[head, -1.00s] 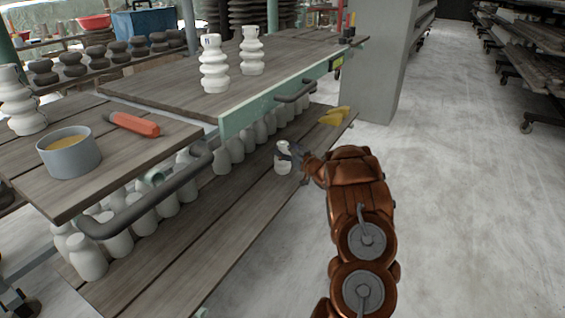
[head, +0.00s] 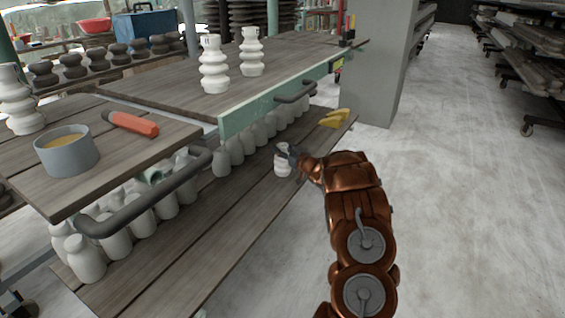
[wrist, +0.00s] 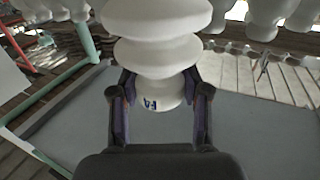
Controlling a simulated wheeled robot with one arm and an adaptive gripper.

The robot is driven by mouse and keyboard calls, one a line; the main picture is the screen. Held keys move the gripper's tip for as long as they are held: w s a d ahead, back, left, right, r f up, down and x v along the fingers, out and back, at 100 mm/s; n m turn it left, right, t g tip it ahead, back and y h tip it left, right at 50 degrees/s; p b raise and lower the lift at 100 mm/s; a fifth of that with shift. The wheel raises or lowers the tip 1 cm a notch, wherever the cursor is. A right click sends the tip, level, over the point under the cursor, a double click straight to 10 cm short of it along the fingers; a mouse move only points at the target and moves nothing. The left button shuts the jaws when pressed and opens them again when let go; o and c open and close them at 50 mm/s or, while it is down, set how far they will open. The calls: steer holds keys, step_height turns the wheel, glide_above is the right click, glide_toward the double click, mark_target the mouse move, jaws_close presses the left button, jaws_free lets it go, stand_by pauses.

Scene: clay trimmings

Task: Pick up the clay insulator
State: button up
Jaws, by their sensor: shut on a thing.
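The clay insulator (wrist: 158,58) is white with stacked rounded ridges and small blue markings near one end. My gripper (wrist: 160,84) is shut on it, with a dark finger on each side of the marked end. In the head view the insulator (head: 282,163) appears over the lower wooden shelf, roughly upright, with my gripper (head: 290,154) at its upper part. I cannot tell whether its base touches the shelf. Part of it is hidden by the fingers.
Several plain white pieces (head: 85,260) line the lower shelf (head: 230,235) under the worktop (head: 190,85). A metal handle (head: 150,195) juts from the table. Yellow objects (head: 334,118) lie at the shelf's far end. Open floor (head: 470,220) is at right.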

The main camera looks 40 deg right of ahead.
jaws_close()
steer(key=shift+r, duration=0.15)
